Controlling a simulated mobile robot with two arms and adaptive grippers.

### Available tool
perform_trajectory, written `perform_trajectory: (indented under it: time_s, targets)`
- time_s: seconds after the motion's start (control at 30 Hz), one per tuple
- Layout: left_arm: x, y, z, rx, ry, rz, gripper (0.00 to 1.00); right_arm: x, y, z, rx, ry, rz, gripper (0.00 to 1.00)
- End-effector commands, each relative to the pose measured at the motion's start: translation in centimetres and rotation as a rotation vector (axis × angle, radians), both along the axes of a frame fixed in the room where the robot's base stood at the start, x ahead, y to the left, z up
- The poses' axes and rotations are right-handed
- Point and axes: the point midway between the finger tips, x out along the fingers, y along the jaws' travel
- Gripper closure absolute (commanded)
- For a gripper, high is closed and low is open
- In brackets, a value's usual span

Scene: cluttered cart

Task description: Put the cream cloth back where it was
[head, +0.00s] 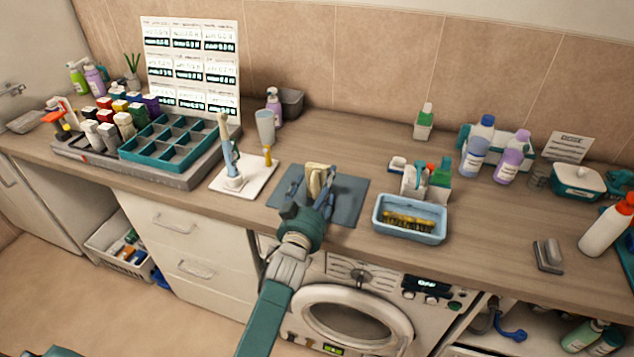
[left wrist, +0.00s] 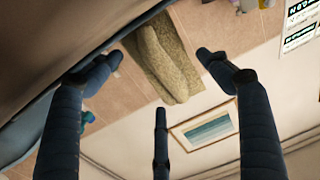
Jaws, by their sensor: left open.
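The cream cloth (head: 316,175) stands folded over the dark grey-blue mat (head: 349,190) in the middle of the counter. It also shows in the left wrist view (left wrist: 163,60) as a tan, folded, textured piece. My left gripper (head: 322,196) reaches in from the front and is at the near side of the cloth, partly covering it. In the left wrist view its dark fingers (left wrist: 158,72) are spread apart, with the cloth showing between and beyond them. Contact between the fingers and the cloth cannot be made out. My right gripper is not in view.
Left of the mat, a white board (head: 258,180) holds an upright white-blue item. Right of it are a light blue tray (head: 411,234) and a small caddy with bottles (head: 438,180). A grey cup (head: 265,127) stands behind. Bare counter (head: 350,135) lies behind the mat.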

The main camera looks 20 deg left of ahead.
Motion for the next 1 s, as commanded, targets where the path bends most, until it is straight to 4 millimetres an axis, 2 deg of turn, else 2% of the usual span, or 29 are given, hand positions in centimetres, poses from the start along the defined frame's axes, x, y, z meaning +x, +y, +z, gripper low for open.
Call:
perform_trajectory:
  time_s: [0.07,0.2,0.23,0.53,0.67,0.83,1.0]
  targets:
    - [0.0,0.0,0.0,0.0,0.0,0.0,0.24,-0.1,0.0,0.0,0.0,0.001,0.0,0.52]
    - [0.0,0.0,0.0,0.0,0.0,0.0,0.52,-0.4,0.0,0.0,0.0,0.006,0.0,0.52]
    - [0.0,0.0,0.0,0.0,0.0,0.0,0.54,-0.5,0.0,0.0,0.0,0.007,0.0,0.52]
    - [-0.1,0.0,0.1,0.0,0.0,0.0,0.55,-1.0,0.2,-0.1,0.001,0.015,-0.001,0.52]
    - [0.0,0.1,0.8,0.001,-0.001,0.001,0.55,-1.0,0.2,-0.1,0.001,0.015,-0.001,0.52]
    - [-0.1,0.0,3.4,0.001,-0.006,-0.001,0.55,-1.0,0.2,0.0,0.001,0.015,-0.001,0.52]
    - [0.0,0.0,8.4,0.0,-0.01,-0.001,0.55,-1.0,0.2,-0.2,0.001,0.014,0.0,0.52]
